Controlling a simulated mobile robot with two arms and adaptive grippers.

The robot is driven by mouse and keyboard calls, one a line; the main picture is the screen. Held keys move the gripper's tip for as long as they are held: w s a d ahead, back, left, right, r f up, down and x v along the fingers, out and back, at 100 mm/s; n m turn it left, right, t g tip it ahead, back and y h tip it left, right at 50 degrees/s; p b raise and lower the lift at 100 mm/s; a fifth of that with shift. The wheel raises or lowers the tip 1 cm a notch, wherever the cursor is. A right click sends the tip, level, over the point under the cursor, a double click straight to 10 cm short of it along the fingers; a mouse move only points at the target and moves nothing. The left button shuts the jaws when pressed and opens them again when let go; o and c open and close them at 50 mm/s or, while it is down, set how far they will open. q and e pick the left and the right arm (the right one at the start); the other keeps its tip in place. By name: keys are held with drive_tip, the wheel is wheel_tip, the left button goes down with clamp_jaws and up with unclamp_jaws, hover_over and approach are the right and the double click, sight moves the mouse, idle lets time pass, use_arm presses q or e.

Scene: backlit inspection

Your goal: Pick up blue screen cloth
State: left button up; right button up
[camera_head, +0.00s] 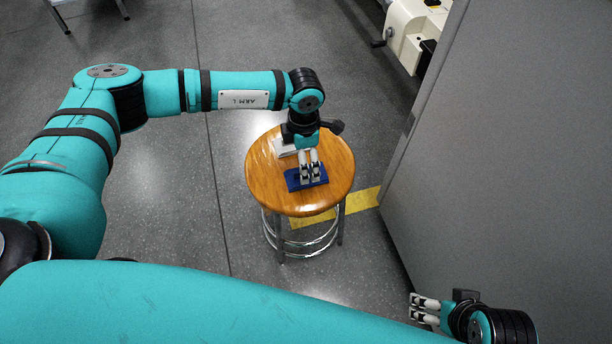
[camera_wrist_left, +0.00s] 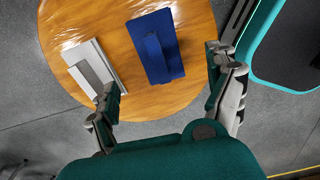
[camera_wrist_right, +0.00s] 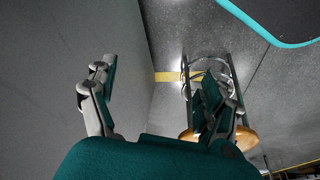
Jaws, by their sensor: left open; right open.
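The blue screen cloth (camera_head: 293,180) lies on the round wooden stool (camera_head: 265,190), partly hidden by my left gripper in the head view. In the left wrist view the cloth (camera_wrist_left: 155,48) lies flat, with a raised fold or strip on it, between and beyond the fingers. My left gripper (camera_head: 312,178) is open and points down over the cloth; the left wrist view shows its fingers (camera_wrist_left: 170,85) spread and empty. My right gripper (camera_head: 418,309) is open and empty at the lower right, away from the stool.
A white-grey object (camera_wrist_left: 93,65) lies on the stool to the left of the cloth. A large grey panel (camera_head: 500,150) stands close to the stool's right. Yellow floor tape (camera_head: 362,200) runs beside the stool. A cream machine (camera_head: 415,28) stands at the back right.

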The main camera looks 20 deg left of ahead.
sight(292, 176)
use_arm(q)
drive_tip(key=shift+f, duration=0.8)
drive_tip(key=shift+w+d+f+b, duration=0.1)
drive_tip(key=shift+f+b, duration=0.2)
drive_tip(key=shift+f, duration=0.3)
drive_tip(key=shift+w+d+f+b, duration=0.1)
drive_tip(key=shift+f+b, duration=0.15)
drive_tip(key=shift+f, duration=0.3)
wheel_tip(292, 176, down, 2)
drive_tip(key=shift+f, duration=0.1)
drive_tip(key=c, duration=1.1)
use_arm(e)
drive_tip(key=shift+w+a+f+t, duration=0.15)
drive_tip(key=shift+w+f+t, duration=0.1)
drive_tip(key=shift+w, duration=0.2)
drive_tip(key=shift+w+a+f+t, duration=0.1)
drive_tip(key=shift+w+f+t, duration=0.15)
drive_tip(key=shift+w, duration=0.2)
